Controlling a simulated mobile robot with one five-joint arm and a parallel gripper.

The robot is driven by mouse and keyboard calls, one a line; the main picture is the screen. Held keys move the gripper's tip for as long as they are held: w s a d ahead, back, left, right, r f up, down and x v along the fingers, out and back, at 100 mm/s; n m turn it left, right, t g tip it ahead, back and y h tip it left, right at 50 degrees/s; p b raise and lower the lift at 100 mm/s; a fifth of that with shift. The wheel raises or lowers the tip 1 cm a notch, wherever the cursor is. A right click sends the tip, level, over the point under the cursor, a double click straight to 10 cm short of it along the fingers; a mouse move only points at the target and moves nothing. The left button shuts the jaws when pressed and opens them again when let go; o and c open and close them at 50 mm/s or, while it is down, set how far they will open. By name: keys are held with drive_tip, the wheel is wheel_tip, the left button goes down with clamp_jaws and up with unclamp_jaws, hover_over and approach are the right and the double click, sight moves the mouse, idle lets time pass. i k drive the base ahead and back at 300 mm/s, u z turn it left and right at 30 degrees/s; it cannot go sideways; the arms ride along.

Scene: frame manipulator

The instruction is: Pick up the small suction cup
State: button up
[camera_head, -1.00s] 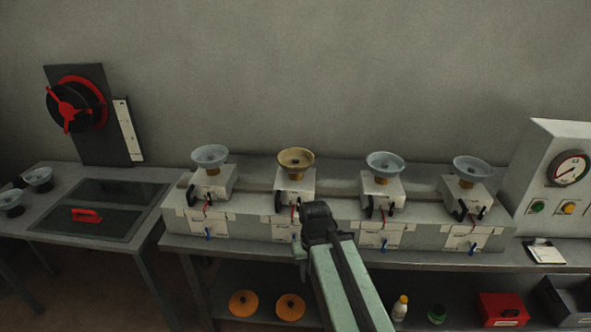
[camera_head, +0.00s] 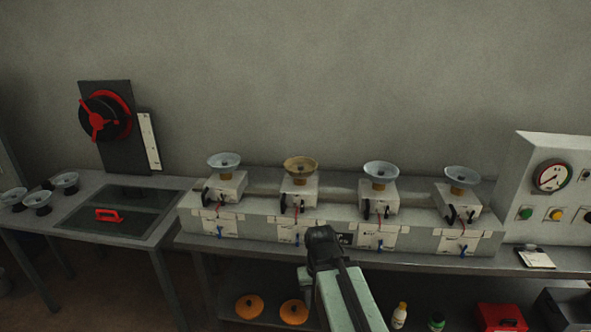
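Several suction cups are in view. A row stands upright on white blocks along the bench: a grey-blue cup (camera_head: 224,161) at the left, a tan cup (camera_head: 300,166), a grey-blue cup (camera_head: 380,171) and another grey-blue cup (camera_head: 461,177) at the right. Dark-based cups (camera_head: 65,181) stand on the left table. I cannot tell which one is the small suction cup. My gripper (camera_head: 322,240) is at the end of my green arm, in front of the bench and below the tan cup, apart from all cups. Its fingers are not clearly visible.
The left table (camera_head: 165,212) holds a dark glass panel with a red handle (camera_head: 109,215). A gauge panel (camera_head: 540,190) with buttons stands at the right. Orange discs (camera_head: 249,306), bottles and a red box (camera_head: 500,318) sit on the lower shelf.

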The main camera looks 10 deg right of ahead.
sight(300, 173)
drive_tip(key=u, duration=0.6)
drive_tip(key=i, duration=1.25)
drive_tip(key=u, duration=1.1)
drive_tip(key=k, duration=0.75)
drive_tip(key=u, duration=0.1)
drive_tip(key=i, duration=0.95)
drive_tip(key=z, duration=0.05)
